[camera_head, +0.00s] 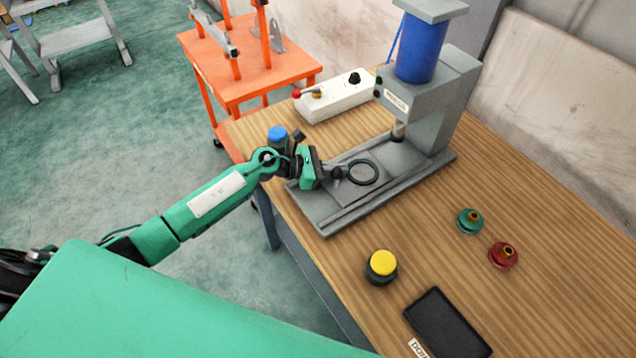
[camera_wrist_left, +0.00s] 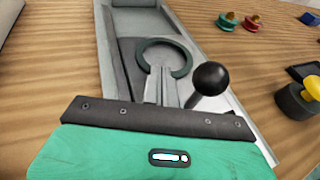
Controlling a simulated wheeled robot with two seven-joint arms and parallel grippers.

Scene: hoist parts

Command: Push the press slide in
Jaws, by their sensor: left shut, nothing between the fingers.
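The grey press (camera_head: 430,90) stands on the wooden table, with a blue cylinder on top and a long flat base toward the front left. Its slide, a grey plate with a dark ring (camera_head: 376,180), sits on this base, out in front of the press column. A black ball knob (camera_wrist_left: 211,78) stands at the slide's outer end. My left gripper (camera_wrist_left: 163,72) is shut and empty, low over the slide beside the knob, its fingertips near the ring's near edge. I cannot tell whether it touches the slide. My right gripper is not in view.
A white control box (camera_head: 345,97) with a red-tipped lever stands behind the press base. A blue button (camera_head: 277,133) is near my wrist. A yellow button (camera_head: 382,264), green (camera_head: 469,221) and red (camera_head: 503,255) parts and a black tray (camera_head: 447,325) lie front right.

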